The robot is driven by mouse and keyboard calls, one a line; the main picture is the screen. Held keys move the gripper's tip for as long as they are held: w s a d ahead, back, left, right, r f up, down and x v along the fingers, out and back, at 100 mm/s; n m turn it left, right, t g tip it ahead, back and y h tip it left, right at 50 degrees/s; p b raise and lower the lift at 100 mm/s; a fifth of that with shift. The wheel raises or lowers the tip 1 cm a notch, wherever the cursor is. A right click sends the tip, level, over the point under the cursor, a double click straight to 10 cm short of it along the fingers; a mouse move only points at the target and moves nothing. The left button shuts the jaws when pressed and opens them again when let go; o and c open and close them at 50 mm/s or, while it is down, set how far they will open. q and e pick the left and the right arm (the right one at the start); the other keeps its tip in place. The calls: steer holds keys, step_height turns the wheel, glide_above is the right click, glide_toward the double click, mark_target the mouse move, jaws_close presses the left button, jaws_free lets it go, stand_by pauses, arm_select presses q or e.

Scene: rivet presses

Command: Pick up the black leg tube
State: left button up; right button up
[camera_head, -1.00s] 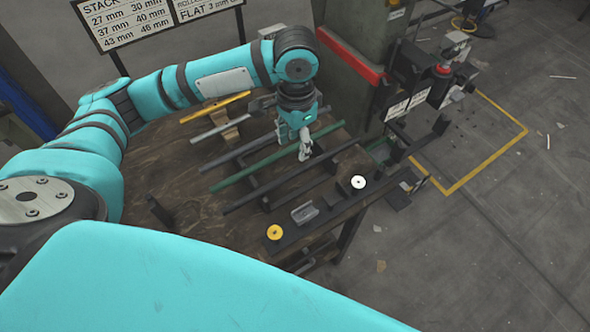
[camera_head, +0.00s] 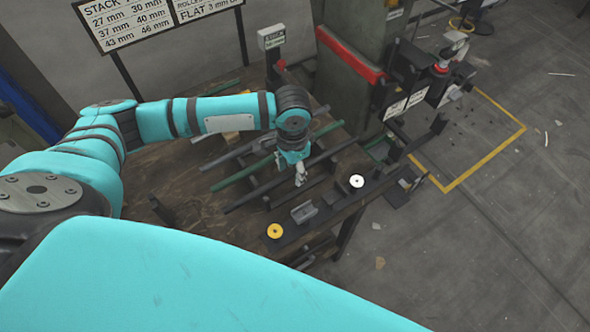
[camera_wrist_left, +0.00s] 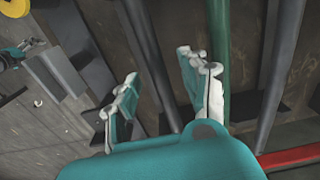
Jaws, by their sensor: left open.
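A long black leg tube (camera_head: 245,199) lies slantwise on the wooden table in the head view, in front of the green tube. My left gripper (camera_head: 299,180) points down over this black tube, with its middle partly hidden by the fingers. In the left wrist view the two fingers (camera_wrist_left: 158,66) are spread apart and empty. There the black tube (camera_wrist_left: 143,40) runs lengthwise through the gap between them, and the green tube (camera_wrist_left: 219,45) passes beside the right finger. I cannot tell how far the fingertips are above the tube. My right gripper is not visible.
Another dark tube (camera_wrist_left: 280,60) lies beyond the green one. A yellow roller (camera_head: 275,231), a grey block (camera_head: 304,212) and a white-topped roller (camera_head: 356,181) stand along the table's front edge. The press (camera_head: 350,55) rises behind at the right.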

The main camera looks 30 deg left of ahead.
arm_select(q)
jaws_close()
steer(key=shift+r, duration=0.1)
stand_by(0.3)
